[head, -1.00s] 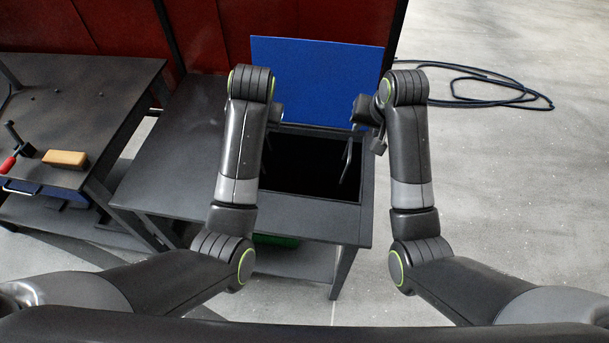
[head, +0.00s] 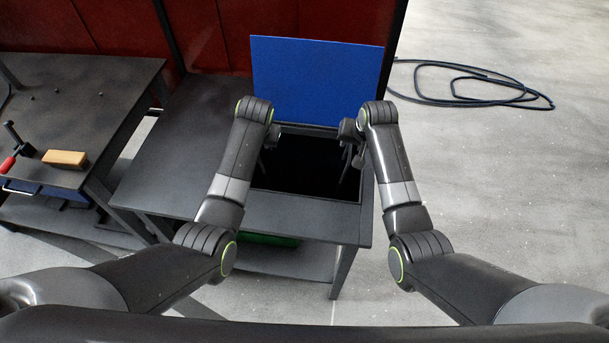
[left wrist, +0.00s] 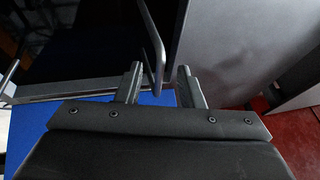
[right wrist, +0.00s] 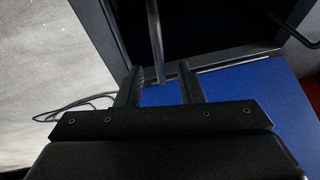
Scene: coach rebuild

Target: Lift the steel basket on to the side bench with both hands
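The steel basket is mostly hidden in the black opening (head: 305,168) of a dark grey table. Its thin right handle (head: 346,165) shows in the head view. My left gripper (head: 268,140) is at the opening's left side; in the left wrist view, a bent steel handle (left wrist: 155,50) lies between its spread fingers (left wrist: 160,84). My right gripper (head: 350,138) is at the right side; in the right wrist view, a steel handle bar (right wrist: 154,30) runs between its spread fingers (right wrist: 160,82). Both grippers are open, with gaps beside the bars.
Flat bare top (head: 180,145) lies left of the opening. A blue lid (head: 315,80) stands up behind it. A separate bench (head: 80,95) at the far left carries a tan block (head: 65,159) and a red-handled clamp (head: 12,155). A dark hose (head: 470,85) lies on the floor.

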